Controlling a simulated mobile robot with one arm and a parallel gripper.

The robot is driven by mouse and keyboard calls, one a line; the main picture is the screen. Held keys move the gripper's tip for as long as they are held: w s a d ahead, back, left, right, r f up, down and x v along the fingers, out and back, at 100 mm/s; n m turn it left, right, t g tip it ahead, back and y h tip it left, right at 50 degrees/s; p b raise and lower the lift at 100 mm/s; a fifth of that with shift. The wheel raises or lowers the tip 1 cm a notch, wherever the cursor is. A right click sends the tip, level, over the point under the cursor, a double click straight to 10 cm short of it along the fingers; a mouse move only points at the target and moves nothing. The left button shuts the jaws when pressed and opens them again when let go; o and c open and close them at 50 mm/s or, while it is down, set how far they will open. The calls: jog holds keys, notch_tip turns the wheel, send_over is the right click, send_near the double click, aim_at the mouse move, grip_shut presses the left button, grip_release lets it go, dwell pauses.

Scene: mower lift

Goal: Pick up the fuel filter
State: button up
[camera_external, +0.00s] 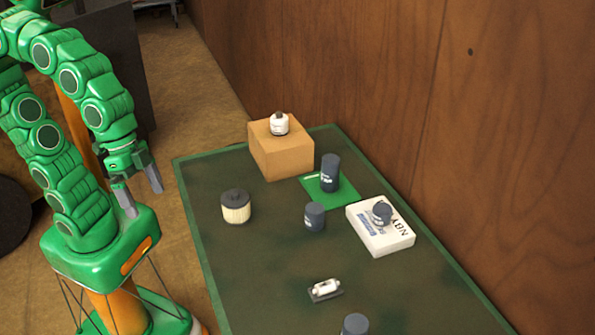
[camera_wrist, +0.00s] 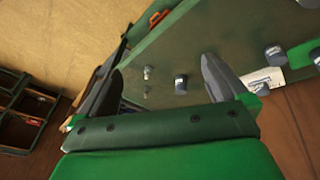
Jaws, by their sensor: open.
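A small white part with a clear middle (camera_external: 325,287), lying on a dark stand near the front of the green table, looks most like the fuel filter. A cream pleated cartridge with a black top (camera_external: 236,208) stands at the table's left side, so I cannot be sure which is meant. My gripper (camera_external: 143,200) is open and empty, off the table's left edge and apart from both. In the wrist view, my open fingers (camera_wrist: 162,66) frame part of the table. A small pale item (camera_wrist: 147,73) shows between them, too small to identify.
A tan box (camera_external: 285,158) carries a white bottle (camera_external: 279,125). Dark cylinders stand on a green mat (camera_external: 312,193), on bare table (camera_external: 315,218), on a white box (camera_external: 379,243), and at the front (camera_external: 355,325). A wooden wall (camera_external: 480,120) borders the right side.

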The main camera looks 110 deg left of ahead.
jog(key=w+d+f+m+g+h, duration=0.1)
jog(key=w+d+f+m+h, duration=0.15)
jog(key=w+d, duration=0.65)
jog(key=n+t+h, duration=0.3)
jog(key=n+h, duration=0.3)
jog(key=n, duration=1.3)
send_over(325, 279)
jog(key=s+d, duration=0.7)
jog(key=d, duration=0.3)
notch_tip(325, 279, down, 16)
jog(key=a+f+n+t, duration=0.1)
jog(key=a+f+n, duration=0.1)
jog(key=a, duration=0.3)
jog(key=w+a+f+n, duration=0.1)
jog(key=a+f+n, duration=0.2)
jog(key=a+f, duration=0.2)
jog(key=a+f+n+t+y, duration=0.1)
jog(key=a+f+n, duration=0.2)
jog(key=a+f, duration=0.1)
jog(key=shift+w+a+t, duration=0.3)
jog(key=shift+a, duration=0.15)
jog(key=shift+a+f+n, duration=0.35)
jog(key=shift+f, duration=0.05)
jog(key=shift+r+x, duration=0.2)
jog(key=shift+x, duration=3.6)
jog(key=shift+w, duration=0.1)
jog(key=shift+c, duration=0.5)
jog(key=shift+d, duration=0.1)
jog(key=c, duration=0.8)
jog(key=shift+r, duration=0.15)
